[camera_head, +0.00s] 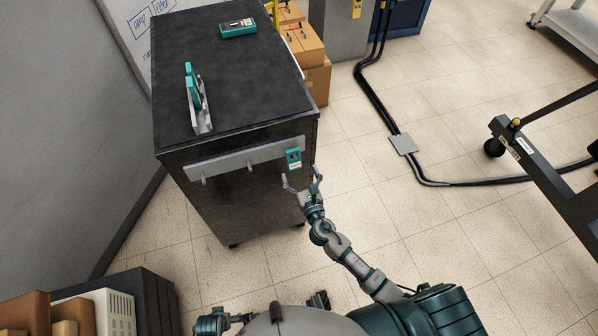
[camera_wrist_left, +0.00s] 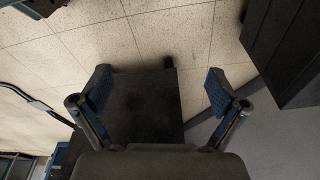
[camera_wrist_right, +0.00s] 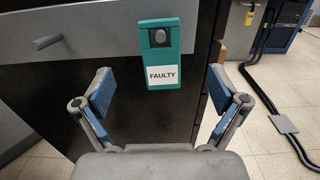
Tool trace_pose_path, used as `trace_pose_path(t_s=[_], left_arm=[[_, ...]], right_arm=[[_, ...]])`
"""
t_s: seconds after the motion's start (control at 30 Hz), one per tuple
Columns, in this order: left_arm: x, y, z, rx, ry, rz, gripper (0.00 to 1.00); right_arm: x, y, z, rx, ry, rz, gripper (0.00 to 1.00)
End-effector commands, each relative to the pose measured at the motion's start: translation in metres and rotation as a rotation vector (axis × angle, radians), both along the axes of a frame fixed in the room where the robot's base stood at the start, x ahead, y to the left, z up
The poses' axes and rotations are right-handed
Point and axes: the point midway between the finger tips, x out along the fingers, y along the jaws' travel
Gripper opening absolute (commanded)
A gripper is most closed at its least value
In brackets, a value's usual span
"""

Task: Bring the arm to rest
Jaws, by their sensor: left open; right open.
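My right gripper (camera_head: 303,183) is open and empty in front of the dark cabinet (camera_head: 245,75). It is just below and apart from a teal device (camera_head: 293,157) hanging at the right end of a grey rail. In the right wrist view the device (camera_wrist_right: 158,40) has a white label reading FAULTY (camera_wrist_right: 163,77), and my open fingers (camera_wrist_right: 160,92) stand on either side of its lower end. My left gripper (camera_wrist_left: 160,90) is open in the left wrist view, with no held object visible between its fingers. In the head view I cannot make out its fingers clearly.
The grey rail (camera_head: 225,163) has bare pegs. A teal meter (camera_head: 238,28) and a teal-and-grey stand (camera_head: 200,112) are on the cabinet top. Cardboard boxes (camera_head: 303,45) stand behind. Black cables (camera_head: 375,95) cross the floor, and a dark cart frame (camera_head: 545,160) stands at right.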

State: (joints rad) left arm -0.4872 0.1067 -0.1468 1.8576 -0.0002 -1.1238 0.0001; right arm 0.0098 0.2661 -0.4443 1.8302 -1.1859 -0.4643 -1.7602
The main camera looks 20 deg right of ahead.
Motion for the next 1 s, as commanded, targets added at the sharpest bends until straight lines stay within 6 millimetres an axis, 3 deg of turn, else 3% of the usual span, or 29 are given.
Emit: trace_pose_path(t_s=[0.37, 0.47, 0.57, 0.67, 0.8, 0.9, 1.0], left_arm=[[0.000, 0.000, 0.000, 0.000, 0.000, 0.000, 0.97], [-0.001, 0.000, -0.004, 0.000, 0.002, 0.000, 0.97], [-0.004, 0.000, -0.014, 0.001, 0.008, -0.001, 0.97], [-0.009, 0.001, -0.028, 0.001, 0.014, -0.002, 0.97], [-0.017, 0.002, -0.049, 0.002, 0.023, -0.004, 0.97], [-0.024, 0.003, -0.063, 0.003, 0.031, -0.005, 0.97], [-0.030, 0.003, -0.075, 0.004, 0.035, -0.007, 0.97]], right_arm=[[0.000, -0.001, -0.001, 0.006, 0.003, -0.001, 0.96], [-0.004, -0.006, -0.018, 0.094, 0.050, -0.022, 0.96], [-0.016, -0.022, -0.063, 0.338, 0.168, -0.092, 0.96], [-0.045, -0.042, -0.130, 0.711, 0.323, -0.244, 0.96], [-0.110, -0.064, -0.228, 1.259, 0.489, -0.576, 0.96], [-0.171, -0.070, -0.287, 1.609, 0.538, -0.877, 0.96], [-0.235, -0.070, -0.334, 1.899, 0.519, -1.209, 0.96]])
